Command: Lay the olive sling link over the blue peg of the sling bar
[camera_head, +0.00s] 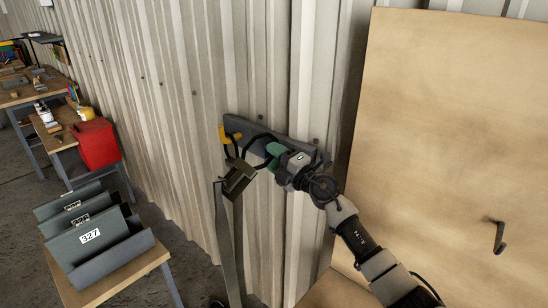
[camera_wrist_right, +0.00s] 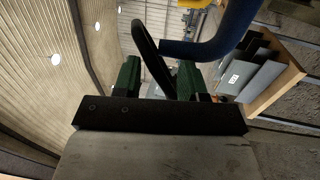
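The grey sling bar (camera_head: 246,126) is fixed to the corrugated wall, with a yellow peg (camera_head: 228,135) at its left end. The blue peg (camera_wrist_right: 215,42) shows in the right wrist view as a bent tube. A dark, thin loop (camera_wrist_right: 146,42), apparently the olive sling link, stands nearly edge-on at the peg's tip. I cannot tell whether it is around the peg or beside it. My right gripper (camera_head: 238,178) is in front of the bar. Its green fingers (camera_wrist_right: 157,82) are apart; the loop's lower end lies close to the right finger. My left gripper is not in view.
A wooden bench with numbered grey folders (camera_head: 92,240) stands at lower left. A red bin (camera_head: 97,143) is behind it. A tall wooden panel (camera_head: 450,110) with a black hook (camera_head: 499,238) is at right.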

